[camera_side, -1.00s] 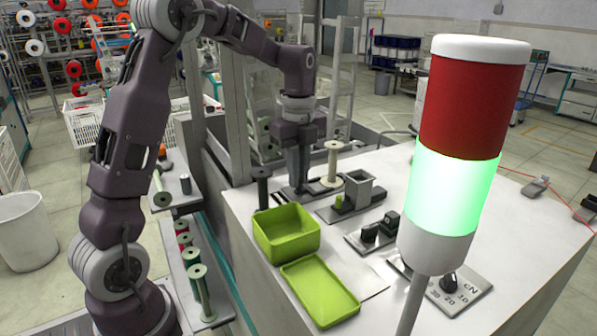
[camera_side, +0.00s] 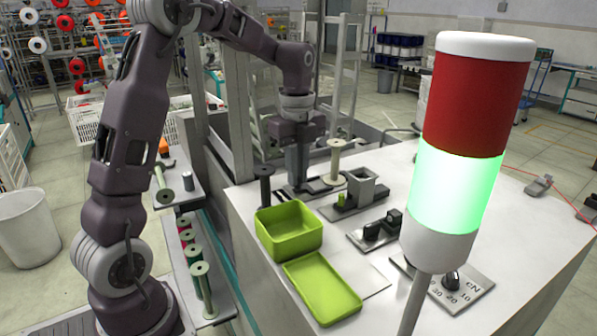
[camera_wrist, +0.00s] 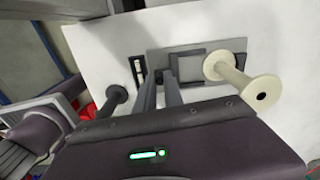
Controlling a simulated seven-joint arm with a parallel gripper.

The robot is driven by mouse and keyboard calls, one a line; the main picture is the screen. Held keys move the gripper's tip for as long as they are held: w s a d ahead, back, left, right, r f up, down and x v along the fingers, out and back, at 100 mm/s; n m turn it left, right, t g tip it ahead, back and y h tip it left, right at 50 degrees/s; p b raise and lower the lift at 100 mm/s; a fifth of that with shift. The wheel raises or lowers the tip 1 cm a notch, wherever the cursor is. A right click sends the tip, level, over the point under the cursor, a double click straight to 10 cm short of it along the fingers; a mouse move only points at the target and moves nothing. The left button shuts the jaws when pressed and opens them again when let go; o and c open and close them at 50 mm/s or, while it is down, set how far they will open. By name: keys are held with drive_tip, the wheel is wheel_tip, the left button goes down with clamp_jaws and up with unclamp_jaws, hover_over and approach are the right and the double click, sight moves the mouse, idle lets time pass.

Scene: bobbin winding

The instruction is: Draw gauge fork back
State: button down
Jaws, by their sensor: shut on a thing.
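The gauge fork (camera_wrist: 190,62) shows in the wrist view as a grey, squared two-pronged piece on a grey plate (camera_wrist: 237,45). My gripper (camera_wrist: 159,77) is shut on the dark handle end of the fork, at its left. In the side view my gripper (camera_side: 298,186) points straight down at the bench top, and its fingers hide most of the fork. A cream bobbin (camera_wrist: 240,83) stands just right of the fork; it also shows in the side view (camera_side: 335,163). Whether the prongs touch the bobbin I cannot tell.
A dark bobbin (camera_side: 264,185) stands left of my gripper. A lime green box (camera_side: 290,240) and its tray-like lid (camera_side: 322,288) lie in front. A grey square holder (camera_side: 361,188) stands to the right. A signal tower (camera_side: 457,150) glows green in the foreground.

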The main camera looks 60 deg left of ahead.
drive_tip(key=shift+s+a, duration=0.1)
drive_tip(key=shift+s, duration=0.3)
idle(0.5)
drive_tip(key=c, duration=1.5)
unclamp_jaws()
wheel_tip(320, 180, up, 7)
